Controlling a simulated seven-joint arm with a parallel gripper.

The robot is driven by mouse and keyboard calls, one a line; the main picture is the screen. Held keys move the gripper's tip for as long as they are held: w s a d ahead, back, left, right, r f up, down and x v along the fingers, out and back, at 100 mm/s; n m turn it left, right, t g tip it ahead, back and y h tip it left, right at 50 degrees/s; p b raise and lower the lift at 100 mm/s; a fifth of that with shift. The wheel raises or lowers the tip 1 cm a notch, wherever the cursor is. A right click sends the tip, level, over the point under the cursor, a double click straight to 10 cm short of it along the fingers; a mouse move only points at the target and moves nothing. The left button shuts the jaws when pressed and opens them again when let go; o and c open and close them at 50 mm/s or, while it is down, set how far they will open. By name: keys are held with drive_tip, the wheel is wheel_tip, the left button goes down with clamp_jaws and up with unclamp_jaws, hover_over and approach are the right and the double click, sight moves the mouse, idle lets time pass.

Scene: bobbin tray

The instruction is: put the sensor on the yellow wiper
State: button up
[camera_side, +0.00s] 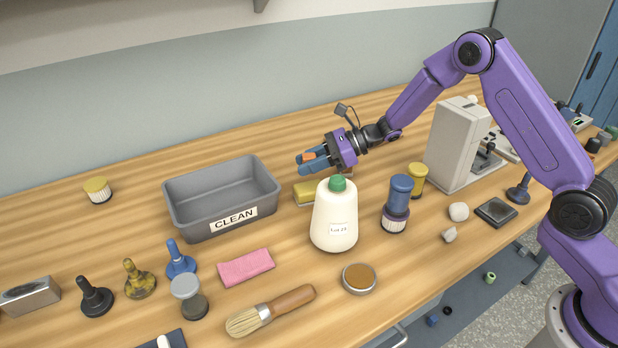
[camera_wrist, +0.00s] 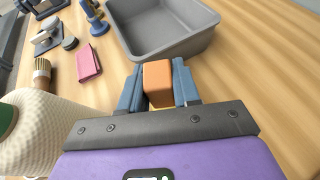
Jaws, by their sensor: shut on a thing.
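My gripper (camera_wrist: 158,88) is shut on an orange block, which I take to be the sensor (camera_wrist: 157,75). In the side view, my gripper (camera_side: 313,160) holds the sensor (camera_side: 309,156) between its blue fingers. The yellow wiper (camera_side: 304,191) lies on the table between the grey bin and the white bottle, partly hidden by the bottle. The held sensor appears above the wiper in the side view. In the wrist view a sliver of yellow shows just below the sensor, and most of the wiper is hidden. I cannot tell the exact gap between them.
A white bottle with a green cap (camera_side: 335,218) stands close in front of the wiper. A grey bin marked CLEAN (camera_side: 186,221) is to the left. A pink cloth (camera_side: 246,267), a brush (camera_side: 270,310) and a round tin (camera_side: 359,279) lie nearer.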

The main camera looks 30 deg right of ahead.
sight(309, 186)
drive_tip(key=shift+f, duration=2.15)
drive_tip(key=shift+f, duration=0.15)
drive_tip(key=o, duration=1)
drive_tip(key=shift+o, duration=0.2)
drive_tip(key=shift+d+r, duration=0.2)
drive_tip(key=shift+r, duration=0.1)
drive_tip(key=v, duration=1.1)
drive_tip(key=shift+s+d, duration=0.25)
